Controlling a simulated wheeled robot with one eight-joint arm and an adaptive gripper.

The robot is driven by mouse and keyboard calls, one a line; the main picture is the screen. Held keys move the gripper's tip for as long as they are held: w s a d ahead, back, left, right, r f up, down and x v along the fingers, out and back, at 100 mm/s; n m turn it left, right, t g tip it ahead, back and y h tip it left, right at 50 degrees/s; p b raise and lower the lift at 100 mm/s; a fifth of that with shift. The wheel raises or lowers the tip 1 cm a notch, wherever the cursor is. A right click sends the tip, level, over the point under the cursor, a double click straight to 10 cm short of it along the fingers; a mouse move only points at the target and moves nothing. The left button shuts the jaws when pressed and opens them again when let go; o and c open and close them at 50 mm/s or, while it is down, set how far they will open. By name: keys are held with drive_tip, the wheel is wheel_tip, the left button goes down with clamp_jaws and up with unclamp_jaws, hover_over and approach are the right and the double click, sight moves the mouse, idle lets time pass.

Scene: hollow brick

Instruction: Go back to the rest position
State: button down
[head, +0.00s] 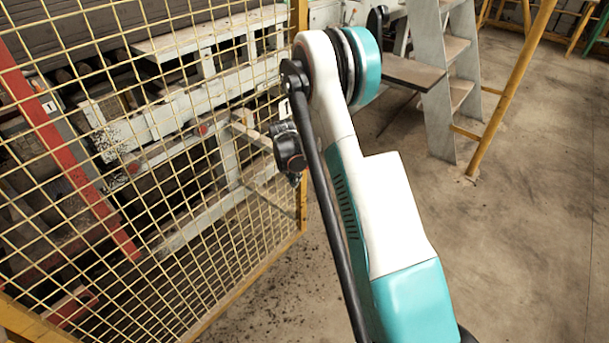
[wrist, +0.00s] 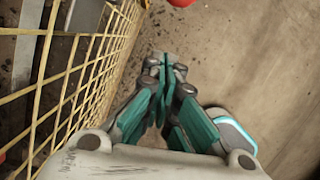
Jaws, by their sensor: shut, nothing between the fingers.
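My gripper (wrist: 166,72) shows in the wrist view, with its teal and grey fingers brought together and nothing between them. It is over bare concrete floor, to the right of the yellow mesh fence. In the head view my white and teal arm rises through the middle of the picture and bends at the top. A dark part of my wrist shows left of the arm, in front of the fence. The fingers cannot be made out in the head view.
A yellow mesh fence (head: 215,165) stands close on the left, with machinery (head: 180,115) and a red post (head: 70,150) behind it. Grey steps (head: 437,95) and a slanted yellow post (head: 511,88) stand at the back right. The concrete floor (head: 520,240) at right is clear.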

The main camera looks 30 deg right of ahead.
drive_tip(key=s+a+r+m+t+p, duration=0.1)
drive_tip(key=s+a+r+m, duration=0.35)
drive_tip(key=r, duration=0.65)
drive_tip(key=s+a+r+m+t+y+p, duration=0.1)
drive_tip(key=s+a+r+m, duration=0.3)
drive_tip(key=r, duration=0.6)
drive_tip(key=s+a+r+m+t+p, duration=0.1)
drive_tip(key=s+a+r+m+p, duration=0.3)
drive_tip(key=r, duration=0.7)
drive_tip(key=s+a+r+m+t, duration=0.1)
drive_tip(key=s+a+m, duration=0.1)
drive_tip(key=s+m, duration=0.2)
drive_tip(key=s+a+r+m+t+y+b, duration=0.1)
drive_tip(key=s+a+m, duration=0.1)
drive_tip(key=s, duration=0.8)
drive_tip(key=s+a+r+m+b, duration=0.1)
drive_tip(key=s+a+m, duration=0.1)
drive_tip(key=s+m, duration=0.3)
drive_tip(key=shift+s+a+r+m+t, duration=0.35)
drive_tip(key=shift+s+a+t, duration=0.05)
drive_tip(key=shift+s, duration=0.55)
